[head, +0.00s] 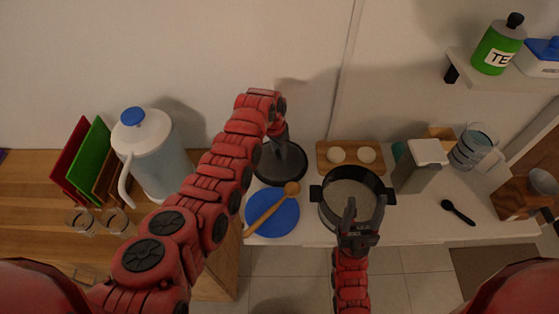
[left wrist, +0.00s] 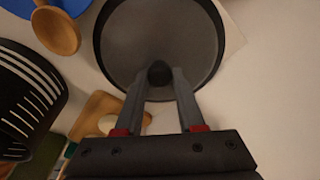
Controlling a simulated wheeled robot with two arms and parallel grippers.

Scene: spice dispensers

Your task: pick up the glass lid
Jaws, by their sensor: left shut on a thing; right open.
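The glass lid (head: 291,170) is a dark-rimmed disc with a grey see-through middle and a dark knob, left of the pot in the head view. It fills the upper middle of the left wrist view (left wrist: 155,35). My left gripper (head: 279,134) is above it, shut on its knob, with both fingers (left wrist: 158,76) against the knob's sides. I cannot tell whether the lid touches the counter. The black two-handled pot (head: 340,192) is uncovered. My right gripper (head: 364,214) is open and empty over the pot's near rim.
A blue plate (head: 273,224) with a wooden spoon (head: 264,213) lies just in front of the lid. A wooden tray (head: 378,155) with two eggs is behind the pot. A grey canister (head: 415,172) stands right of it. A white pitcher (head: 152,160) stands left of my left arm.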

